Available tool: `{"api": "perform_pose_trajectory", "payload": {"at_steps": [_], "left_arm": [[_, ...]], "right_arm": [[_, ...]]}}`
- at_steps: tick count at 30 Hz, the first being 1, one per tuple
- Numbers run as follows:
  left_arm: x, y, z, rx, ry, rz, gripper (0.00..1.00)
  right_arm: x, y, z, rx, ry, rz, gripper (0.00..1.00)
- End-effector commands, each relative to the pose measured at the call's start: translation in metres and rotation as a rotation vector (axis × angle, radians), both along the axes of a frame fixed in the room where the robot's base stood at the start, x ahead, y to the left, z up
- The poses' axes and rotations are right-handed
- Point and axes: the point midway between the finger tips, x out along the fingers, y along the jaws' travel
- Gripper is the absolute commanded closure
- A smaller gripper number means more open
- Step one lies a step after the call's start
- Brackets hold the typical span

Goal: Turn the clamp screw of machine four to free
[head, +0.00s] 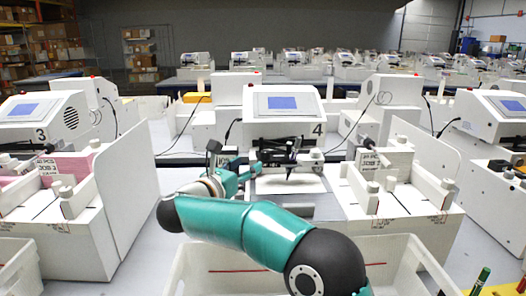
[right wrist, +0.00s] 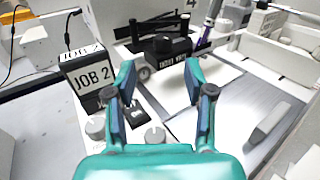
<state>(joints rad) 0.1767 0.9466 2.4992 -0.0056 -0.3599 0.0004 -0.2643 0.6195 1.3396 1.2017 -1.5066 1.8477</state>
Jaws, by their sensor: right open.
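Machine four (head: 283,105), a white plotter with a blue screen and the number 4, stands at the middle of the head view. Its dark pen carriage (head: 283,150) sits above a white sheet (head: 290,184). In the right wrist view a black carriage block (right wrist: 168,66) with a small white label and a rounded black top lies beyond the fingertips. I cannot tell for sure which part is the clamp screw. My right gripper (head: 250,172) is open and empty at the carriage's left; its two fingers also show in the right wrist view (right wrist: 161,78). My left gripper is not in view.
A dark JOB 2 block (right wrist: 90,75) and grey knobs (right wrist: 155,135) stand near the right gripper. White trays with upright panels (head: 400,205) flank the machine. An open white bin (head: 240,284) lies in front. Machine three (head: 42,115) is at left.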

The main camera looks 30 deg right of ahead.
Motion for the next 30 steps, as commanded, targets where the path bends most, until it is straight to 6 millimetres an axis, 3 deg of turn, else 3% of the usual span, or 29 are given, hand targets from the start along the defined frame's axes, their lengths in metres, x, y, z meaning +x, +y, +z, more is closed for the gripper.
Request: {"api": "perform_pose_trajectory", "payload": {"at_steps": [6,12,18,26,30], "left_arm": [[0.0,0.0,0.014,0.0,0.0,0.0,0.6],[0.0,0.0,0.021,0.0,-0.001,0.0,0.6],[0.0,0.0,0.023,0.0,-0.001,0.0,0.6],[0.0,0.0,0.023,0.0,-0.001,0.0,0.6],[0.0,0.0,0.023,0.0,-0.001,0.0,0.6]], "right_arm": [[0.019,-0.046,0.002,0.0,0.001,-0.007,0.47],[0.032,-0.073,0.001,0.0,0.0,-0.006,0.47],[0.038,-0.085,0.0,0.0,0.001,-0.004,0.47],[0.038,-0.086,0.0,0.0,0.0,-0.003,0.47],[0.038,-0.086,0.0,0.0,0.0,-0.004,0.65]]}}
